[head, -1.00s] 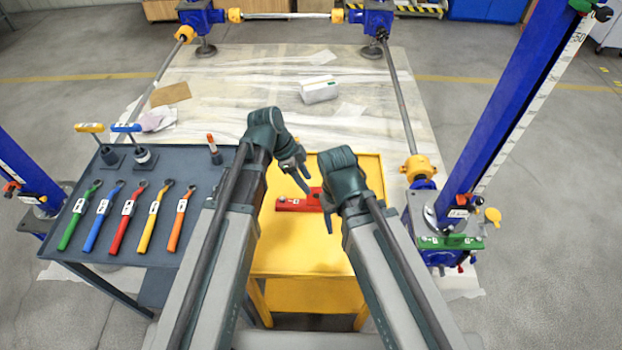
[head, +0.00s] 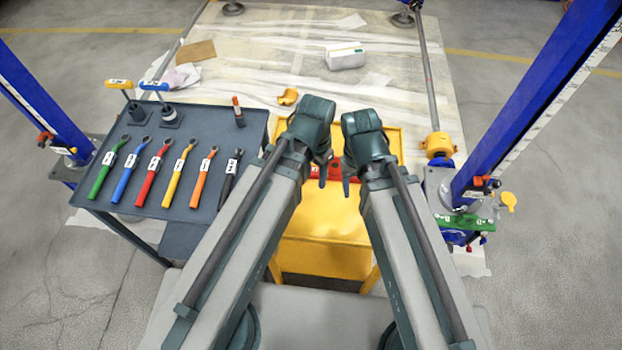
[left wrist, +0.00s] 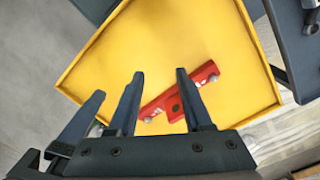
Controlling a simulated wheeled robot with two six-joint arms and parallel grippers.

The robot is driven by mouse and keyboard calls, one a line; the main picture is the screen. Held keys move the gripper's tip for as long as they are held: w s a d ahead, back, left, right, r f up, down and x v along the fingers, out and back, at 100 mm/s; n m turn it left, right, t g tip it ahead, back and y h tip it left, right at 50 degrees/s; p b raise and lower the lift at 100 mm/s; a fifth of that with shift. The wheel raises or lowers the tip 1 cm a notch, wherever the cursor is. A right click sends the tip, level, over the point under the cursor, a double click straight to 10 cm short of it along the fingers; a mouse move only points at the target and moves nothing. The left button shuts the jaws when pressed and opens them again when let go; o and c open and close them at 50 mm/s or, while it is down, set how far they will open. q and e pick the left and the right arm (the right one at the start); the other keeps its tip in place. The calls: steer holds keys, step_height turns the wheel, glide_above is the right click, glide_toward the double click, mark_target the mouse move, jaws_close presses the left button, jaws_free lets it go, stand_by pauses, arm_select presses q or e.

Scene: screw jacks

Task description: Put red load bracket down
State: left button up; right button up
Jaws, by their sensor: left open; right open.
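The red load bracket (head: 335,172) lies on the yellow-topped cart (head: 325,225), partly hidden behind my grippers in the head view. In the left wrist view the bracket (left wrist: 161,101) lies slanted on the flat yellow top, inside its low rim. My left gripper (head: 322,172) is open, with its dark fingers (left wrist: 157,100) over the bracket in the wrist view. They are not closed on it; whether they touch it cannot be told. My right gripper (head: 348,176) is open and empty, close beside the left one at the bracket's right part.
A dark tool table (head: 180,210) with several coloured wrenches stands left of the cart. Blue screw jack columns (head: 530,105) rise at both sides. The yellow top is otherwise clear in the wrist view.

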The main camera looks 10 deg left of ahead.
arm_select(q)
steer(key=s+n, duration=0.1)
steer(key=s+n+y, duration=0.1)
steer(key=n, duration=0.1)
steer(key=shift+s+a, duration=0.15)
steer(key=shift+a, duration=0.25)
steer(key=shift+r, duration=0.1)
step_height(320, 180, up, 2)
steer(key=shift+p, duration=1.05)
